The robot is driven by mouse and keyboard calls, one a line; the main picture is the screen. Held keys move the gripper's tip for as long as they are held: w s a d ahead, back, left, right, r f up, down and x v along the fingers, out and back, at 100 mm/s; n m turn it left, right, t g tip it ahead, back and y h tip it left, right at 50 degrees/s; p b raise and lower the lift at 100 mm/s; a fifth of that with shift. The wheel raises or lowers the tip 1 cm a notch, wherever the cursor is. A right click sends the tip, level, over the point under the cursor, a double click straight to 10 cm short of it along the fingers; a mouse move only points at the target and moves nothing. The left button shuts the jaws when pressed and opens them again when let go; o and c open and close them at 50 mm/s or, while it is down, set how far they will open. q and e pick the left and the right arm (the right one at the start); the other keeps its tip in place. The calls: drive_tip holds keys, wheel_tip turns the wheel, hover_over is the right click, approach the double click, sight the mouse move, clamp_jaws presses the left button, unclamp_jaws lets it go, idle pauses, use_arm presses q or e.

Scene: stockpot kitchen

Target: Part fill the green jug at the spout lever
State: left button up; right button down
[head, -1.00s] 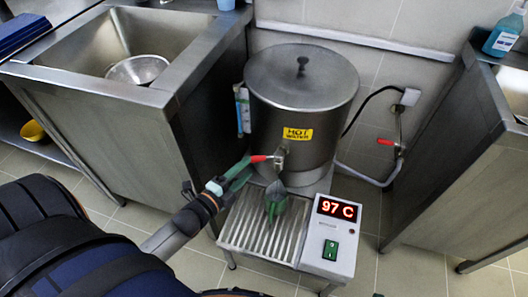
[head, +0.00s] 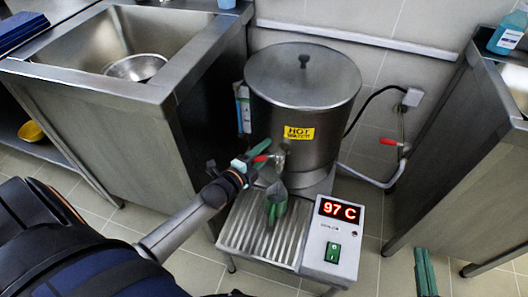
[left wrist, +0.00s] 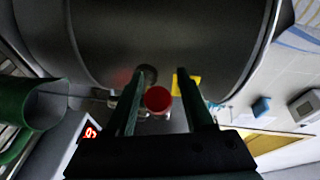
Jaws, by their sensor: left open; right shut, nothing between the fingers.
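The green jug (head: 277,210) stands on the ribbed drip tray (head: 241,240) under the spout of the steel hot water urn (head: 300,105). It also shows at the left edge of the left wrist view (left wrist: 42,106). The red-tipped spout lever (head: 262,158) is on the urn's front. My left gripper (head: 263,154) is open at the lever; in the left wrist view the red tip (left wrist: 158,99) appears between its green fingers, no clear grip. I cannot tell whether water runs or how full the jug is. My right gripper (head: 425,270) is shut and empty at the lower right.
A control box (head: 332,235) reading 97 C with a green switch stands right of the drip tray. A steel sink unit (head: 110,115) is at the left, another counter (head: 455,170) at the right. A red-handled valve and hose (head: 392,143) run along the wall.

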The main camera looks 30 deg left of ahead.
use_arm(q)
clamp_jaws()
idle(1.4)
